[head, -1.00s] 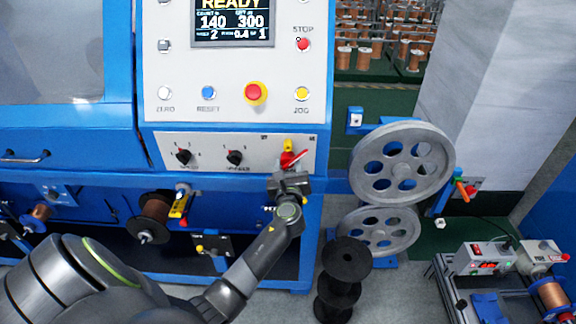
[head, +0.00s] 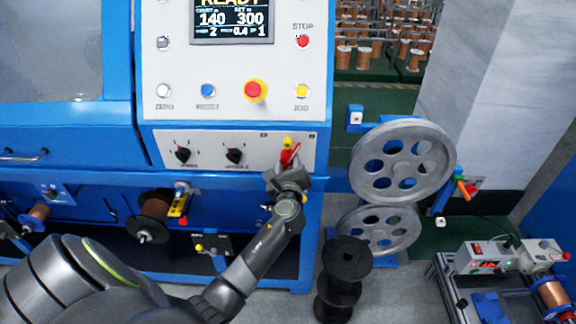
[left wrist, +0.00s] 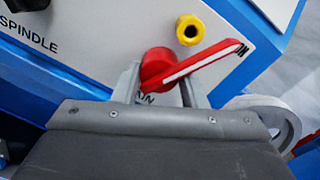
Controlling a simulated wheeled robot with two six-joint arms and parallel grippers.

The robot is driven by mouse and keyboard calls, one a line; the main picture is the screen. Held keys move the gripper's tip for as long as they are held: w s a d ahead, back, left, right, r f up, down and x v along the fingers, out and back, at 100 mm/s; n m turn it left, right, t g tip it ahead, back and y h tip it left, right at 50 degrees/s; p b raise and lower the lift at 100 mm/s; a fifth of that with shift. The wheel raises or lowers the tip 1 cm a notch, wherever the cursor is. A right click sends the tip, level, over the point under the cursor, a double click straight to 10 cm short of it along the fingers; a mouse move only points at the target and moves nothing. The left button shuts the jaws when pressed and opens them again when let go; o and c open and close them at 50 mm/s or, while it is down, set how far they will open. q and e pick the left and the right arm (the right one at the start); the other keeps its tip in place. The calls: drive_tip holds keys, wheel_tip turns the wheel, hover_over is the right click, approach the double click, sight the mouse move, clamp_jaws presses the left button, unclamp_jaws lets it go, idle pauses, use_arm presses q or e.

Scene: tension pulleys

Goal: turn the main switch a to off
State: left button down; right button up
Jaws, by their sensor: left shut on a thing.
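The main switch (head: 288,158) is a red rotary handle at the right end of the lower panel of the blue machine, just below a small yellow part. In the left wrist view the red handle (left wrist: 192,66) has a pale stripe and slants up to the right. A yellow ring with a dark centre (left wrist: 189,30) is above it. My left gripper (head: 287,168) is at the panel, shut on the red switch. In the left wrist view its two fingers (left wrist: 160,82) stand either side of the red knob. My right gripper is not in view.
Two black knobs (head: 234,156) are left of the switch. The upper panel holds a red stop button (head: 255,91) and a display (head: 232,22). Grey pulley wheels (head: 402,163) stand close on the right. Black spools (head: 345,270) stand below, beside my arm.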

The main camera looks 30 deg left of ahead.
use_arm(q)
drive_tip(key=n+b, duration=0.1)
drive_tip(key=n, duration=0.2)
drive_tip(key=shift+n, duration=0.3)
drive_tip(key=n+b, duration=0.1)
drive_tip(key=n, duration=0.2)
drive_tip(key=shift+n+h, duration=0.3)
drive_tip(key=n+b, duration=0.1)
drive_tip(key=n, duration=0.2)
drive_tip(key=shift+b, duration=0.4)
drive_tip(key=shift+r+n+h+b, duration=0.1)
drive_tip(key=shift+n+h+b, duration=0.4)
drive_tip(key=shift+n, duration=1.4)
drive_tip(key=c, duration=0.9)
unclamp_jaws()
drive_tip(key=shift+a, duration=0.1)
drive_tip(key=shift+r, duration=0.1)
